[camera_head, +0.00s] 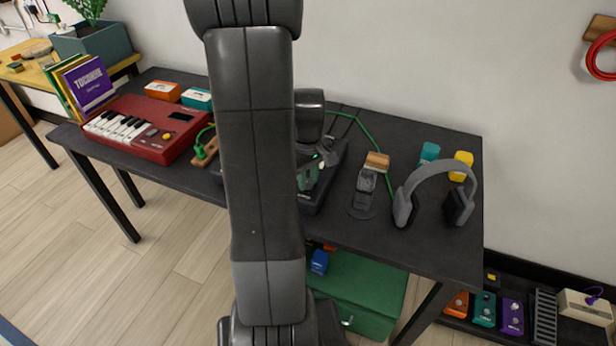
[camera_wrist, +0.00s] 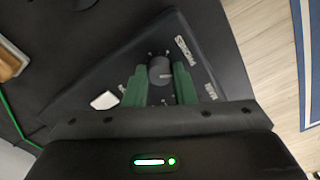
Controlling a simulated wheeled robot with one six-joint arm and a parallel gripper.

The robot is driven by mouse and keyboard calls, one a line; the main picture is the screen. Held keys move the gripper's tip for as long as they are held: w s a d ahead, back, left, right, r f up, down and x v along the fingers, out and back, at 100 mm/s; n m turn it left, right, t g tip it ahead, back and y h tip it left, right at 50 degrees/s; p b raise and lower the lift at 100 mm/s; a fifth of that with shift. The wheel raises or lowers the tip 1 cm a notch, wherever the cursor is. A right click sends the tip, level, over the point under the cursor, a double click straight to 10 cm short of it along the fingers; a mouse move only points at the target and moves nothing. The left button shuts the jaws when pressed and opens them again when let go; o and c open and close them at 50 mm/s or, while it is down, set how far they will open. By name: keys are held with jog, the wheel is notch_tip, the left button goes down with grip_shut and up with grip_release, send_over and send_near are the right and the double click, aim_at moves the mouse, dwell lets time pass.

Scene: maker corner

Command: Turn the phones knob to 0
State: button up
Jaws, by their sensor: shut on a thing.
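The black audio box (camera_wrist: 205,78) with the PHONES and MAIN labels lies under my gripper in the wrist view. The round dark grey phones knob (camera_wrist: 160,72) stands by the PHONES label, with small tick marks around it. My gripper (camera_wrist: 160,80) has its two green fingers on either side of this knob and is shut on it. The knob's pointer and its exact setting cannot be made out. In the head view, my arm hides much of the box (camera_head: 313,205), and the gripper's green fingers (camera_head: 308,176) show over it.
Grey headphones (camera_head: 405,205) and a dark stand with a wooden top (camera_head: 376,162) are right of the box on the black table (camera_head: 440,240). A red keyboard (camera_head: 150,143) is left. A green cable (camera_head: 375,150) runs behind the box.

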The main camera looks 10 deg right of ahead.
aim_at(308, 181)
jog(key=o, duration=1)
notch_tip(308, 181, up, 14)
jog(key=shift+f+p, duration=0.1)
jog(key=shift+p, duration=0.7)
jog(key=shift+f, duration=0.1)
notch_tip(308, 181, down, 14)
jog(key=shift+r+b, duration=0.2)
jog(key=shift+b, duration=0.6)
